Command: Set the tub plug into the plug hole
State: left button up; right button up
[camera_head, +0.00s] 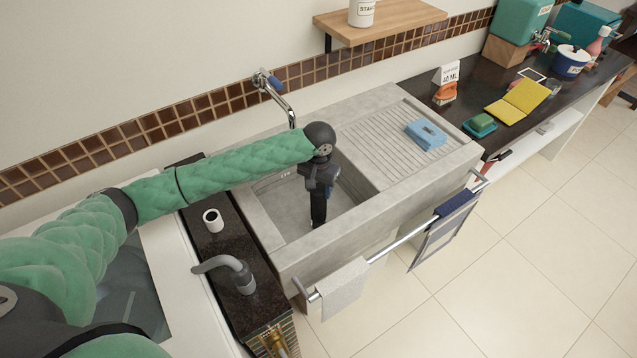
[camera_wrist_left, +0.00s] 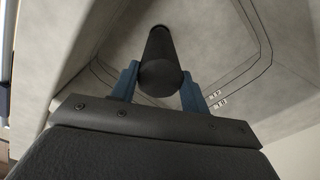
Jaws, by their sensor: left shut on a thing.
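My left gripper (camera_head: 320,188) reaches down into the grey stone sink basin (camera_head: 282,205). It is shut on a dark upright cylinder, the tub plug (camera_head: 318,210), whose lower part shows below the fingers. In the left wrist view the plug (camera_wrist_left: 160,60) sits between the two blue fingers of my left gripper (camera_wrist_left: 160,82), pointing away toward the basin floor. I cannot tell whether its far end touches the floor. The plug hole is not visible; the plug or gripper may hide it. My right gripper is not in view.
Basin walls surround the gripper closely. A chrome faucet (camera_head: 276,90) stands behind. A ribbed drainboard with a blue sponge (camera_head: 426,134) lies right. A white cup (camera_head: 213,220) and a grey spout (camera_head: 228,268) stand left. A towel rail (camera_head: 400,240) runs along the front.

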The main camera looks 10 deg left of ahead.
pick_arm(q)
jog(key=shift+f, duration=0.75)
jog(key=shift+p, duration=0.3)
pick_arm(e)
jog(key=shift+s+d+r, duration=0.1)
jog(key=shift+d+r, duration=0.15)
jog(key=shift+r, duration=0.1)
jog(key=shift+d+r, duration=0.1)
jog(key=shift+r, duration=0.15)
pick_arm(q)
jog(key=shift+p, duration=1.4)
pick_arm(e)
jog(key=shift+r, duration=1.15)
